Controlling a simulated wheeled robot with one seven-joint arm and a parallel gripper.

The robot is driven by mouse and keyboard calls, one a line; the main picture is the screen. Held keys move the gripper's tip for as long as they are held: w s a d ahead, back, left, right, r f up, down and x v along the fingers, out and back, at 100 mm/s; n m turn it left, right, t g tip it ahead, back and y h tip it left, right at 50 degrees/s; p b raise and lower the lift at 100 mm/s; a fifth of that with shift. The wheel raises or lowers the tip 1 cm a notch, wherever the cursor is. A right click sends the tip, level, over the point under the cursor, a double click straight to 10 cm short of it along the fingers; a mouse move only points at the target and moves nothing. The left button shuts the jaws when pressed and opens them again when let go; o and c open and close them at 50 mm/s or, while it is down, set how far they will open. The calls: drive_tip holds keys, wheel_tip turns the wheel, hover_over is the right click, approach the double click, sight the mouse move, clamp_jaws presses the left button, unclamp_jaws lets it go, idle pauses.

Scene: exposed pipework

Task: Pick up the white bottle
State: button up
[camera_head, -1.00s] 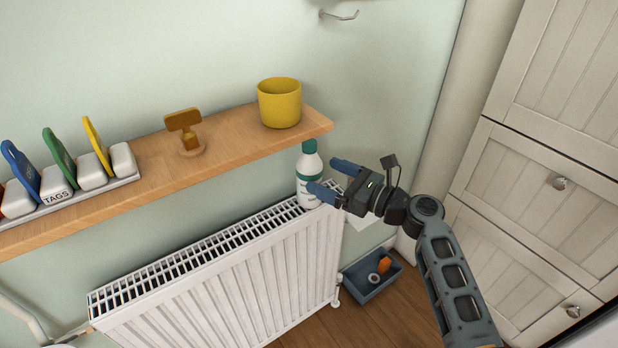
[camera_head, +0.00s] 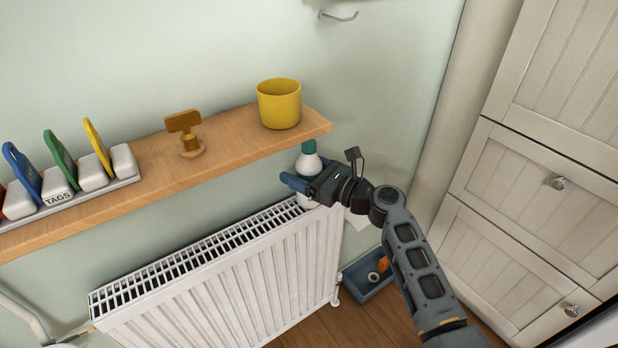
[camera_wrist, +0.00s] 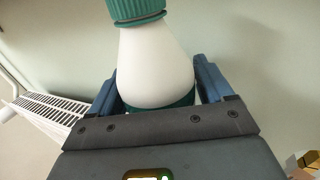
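The white bottle (camera_head: 308,164), with a green cap and a green band, stands upright at the right end of the radiator top, below the shelf. My gripper (camera_head: 300,178) is level with the bottle's body and hides its lower part in the head view. In the wrist view, the bottle (camera_wrist: 155,65) is between the two blue fingers of my gripper (camera_wrist: 155,90), one on each side. The fingers are apart, with narrow gaps showing beside the bottle; firm contact cannot be seen. The bottle's base is hidden.
The wooden shelf (camera_head: 225,147) runs just above, with a yellow cup (camera_head: 279,104) near its right end. The white radiator (camera_head: 240,270) is below. A blue-grey bin (camera_head: 366,284) sits on the floor. Drawers (camera_head: 530,190) stand at right.

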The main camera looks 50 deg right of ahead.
drive_tip(key=c, duration=1.2)
drive_tip(key=shift+c, duration=0.2)
drive_tip(key=shift+r, duration=0.2)
